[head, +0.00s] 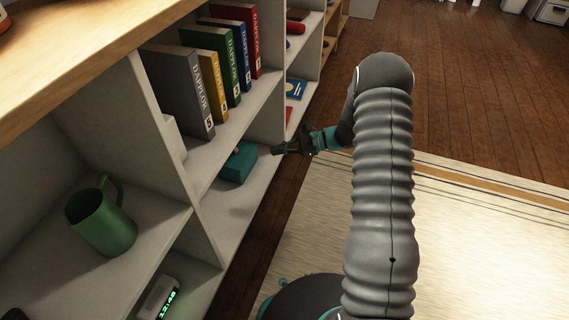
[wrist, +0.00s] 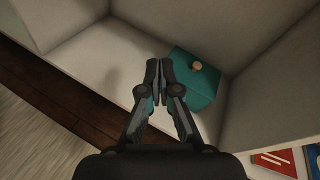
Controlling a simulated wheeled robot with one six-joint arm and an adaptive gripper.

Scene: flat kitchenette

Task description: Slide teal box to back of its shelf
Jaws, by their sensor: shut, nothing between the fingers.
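The teal box (head: 239,163) sits on a lower white shelf (head: 232,205), under the row of books. In the wrist view the teal box (wrist: 192,82) has a small round tan knob on top and stands near the compartment's right wall. My gripper (head: 277,151) is at the open front of that compartment, to the right of the box in the head view. In the wrist view my gripper (wrist: 160,68) is shut and empty, its fingertips pointing into the shelf just left of the box. I cannot tell whether they touch it.
Several upright books (head: 213,75) stand on the shelf above. A green mug (head: 100,218) and a digital clock (head: 159,299) are in nearer compartments. Upright dividers bound the box's compartment. The shelf left of the box is bare in the wrist view.

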